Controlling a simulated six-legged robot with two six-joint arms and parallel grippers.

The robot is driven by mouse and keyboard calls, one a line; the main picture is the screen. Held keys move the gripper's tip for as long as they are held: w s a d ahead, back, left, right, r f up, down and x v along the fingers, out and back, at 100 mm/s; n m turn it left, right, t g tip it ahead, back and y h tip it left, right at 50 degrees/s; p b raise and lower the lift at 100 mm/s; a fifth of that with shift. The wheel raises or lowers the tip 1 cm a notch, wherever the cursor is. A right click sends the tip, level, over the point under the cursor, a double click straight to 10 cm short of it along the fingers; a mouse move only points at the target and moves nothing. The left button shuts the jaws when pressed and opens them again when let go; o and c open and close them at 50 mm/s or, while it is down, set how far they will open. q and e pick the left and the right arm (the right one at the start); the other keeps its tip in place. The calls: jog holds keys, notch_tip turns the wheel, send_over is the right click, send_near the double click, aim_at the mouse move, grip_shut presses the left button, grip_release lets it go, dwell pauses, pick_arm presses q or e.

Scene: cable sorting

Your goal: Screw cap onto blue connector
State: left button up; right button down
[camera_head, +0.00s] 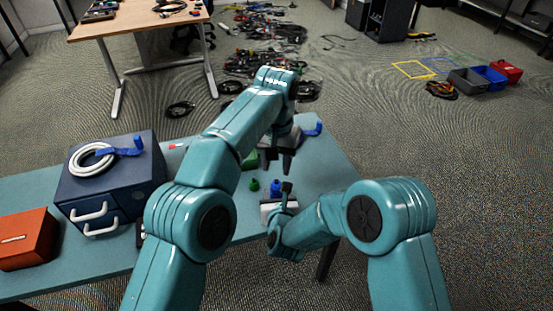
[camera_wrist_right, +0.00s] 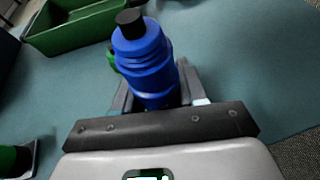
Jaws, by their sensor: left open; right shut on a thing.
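The blue connector (camera_wrist_right: 148,65) stands between the fingers of my right gripper (camera_wrist_right: 155,95) in the right wrist view, and the gripper is shut on it. A black cylindrical piece (camera_wrist_right: 130,22) sits at its top end; I cannot tell whether this is the cap. In the head view the blue connector (camera_head: 275,187) shows small above the table, beside my right gripper (camera_head: 286,190). My left gripper (camera_head: 279,161) is open, its dark fingers pointing down over the table, beyond and apart from the connector. I see nothing between its fingers.
A green connector-like piece (camera_head: 254,184) is left of the blue one. A green tray (camera_wrist_right: 78,32) lies behind. A navy drawer box (camera_head: 115,190) with a white cable coil (camera_head: 92,160) and an orange box (camera_head: 27,240) stand at left. The table's right part (camera_head: 330,165) is clear.

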aim_at(276, 181)
pick_arm(q)
jog(key=n, duration=0.5)
jog(key=shift+r, duration=0.2)
jog(key=n, duration=0.6)
jog(key=shift+r, duration=0.2)
jog(key=shift+f, duration=4)
